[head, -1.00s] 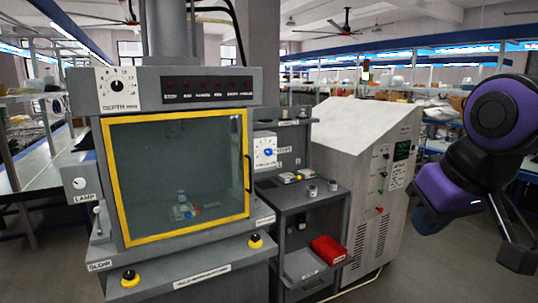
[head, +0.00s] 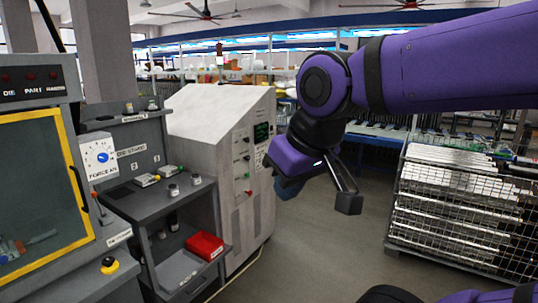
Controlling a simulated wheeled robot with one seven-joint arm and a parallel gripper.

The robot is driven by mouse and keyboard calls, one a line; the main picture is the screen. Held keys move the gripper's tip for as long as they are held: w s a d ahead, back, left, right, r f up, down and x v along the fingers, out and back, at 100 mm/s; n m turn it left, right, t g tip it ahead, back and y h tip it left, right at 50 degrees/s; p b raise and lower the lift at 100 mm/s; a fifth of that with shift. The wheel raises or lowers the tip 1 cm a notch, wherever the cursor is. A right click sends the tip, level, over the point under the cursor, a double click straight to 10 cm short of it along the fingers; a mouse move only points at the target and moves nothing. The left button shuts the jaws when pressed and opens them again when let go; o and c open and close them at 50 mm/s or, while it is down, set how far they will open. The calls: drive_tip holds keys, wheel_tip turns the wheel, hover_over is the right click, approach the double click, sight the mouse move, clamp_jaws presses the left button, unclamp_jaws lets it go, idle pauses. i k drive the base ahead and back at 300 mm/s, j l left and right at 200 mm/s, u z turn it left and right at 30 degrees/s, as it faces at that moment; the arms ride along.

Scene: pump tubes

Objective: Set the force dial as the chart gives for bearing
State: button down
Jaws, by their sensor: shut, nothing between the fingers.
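The force dial (head: 100,158) is a white square plate with a blue round knob, on the upright panel right of the yellow-framed press window. Its label reads FORCE; its scale marks and pointer setting are too small to read. A small printed sheet (head: 260,157) is on the sloped grey cabinet; its text is unreadable, so I cannot tell whether it is the chart. My gripper (head: 349,203) hangs at the end of my purple arm, in front of and right of the cabinet. It is shut and empty, well away from the dial.
The die stand (head: 160,190) holds small metal parts, with a red bin (head: 204,246) on its lower shelf. The grey cabinet (head: 221,150) stands between the stand and my gripper. A wire cage (head: 462,215) is at right. The floor between is clear.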

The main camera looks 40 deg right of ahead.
sight(103, 157)
drive_tip(key=i+l, duration=0.15)
drive_tip(key=l, duration=0.25)
drive_tip(key=i+l+z, duration=0.1)
drive_tip(key=l, duration=0.3)
drive_tip(key=i+l, duration=0.15)
drive_tip(key=l, duration=0.25)
drive_tip(key=i+l+z, duration=0.1)
drive_tip(key=l, duration=0.25)
drive_tip(key=i+l, duration=0.2)
drive_tip(key=l, duration=0.2)
drive_tip(key=i+l+z, duration=0.15)
drive_tip(key=l, duration=0.2)
drive_tip(key=i+l, duration=0.15)
drive_tip(key=l, duration=0.25)
drive_tip(key=j+u, duration=0.1)
drive_tip(key=j, duration=0.35)
drive_tip(key=i+j, duration=0.15)
drive_tip(key=j, duration=0.35)
drive_tip(key=j+u, duration=0.15)
drive_tip(key=j, duration=0.3)
drive_tip(key=i+j+u, duration=0.1)
drive_tip(key=j, duration=0.35)
drive_tip(key=i+j+u, duration=0.1)
drive_tip(key=j, duration=0.35)
drive_tip(key=i, duration=0.1)
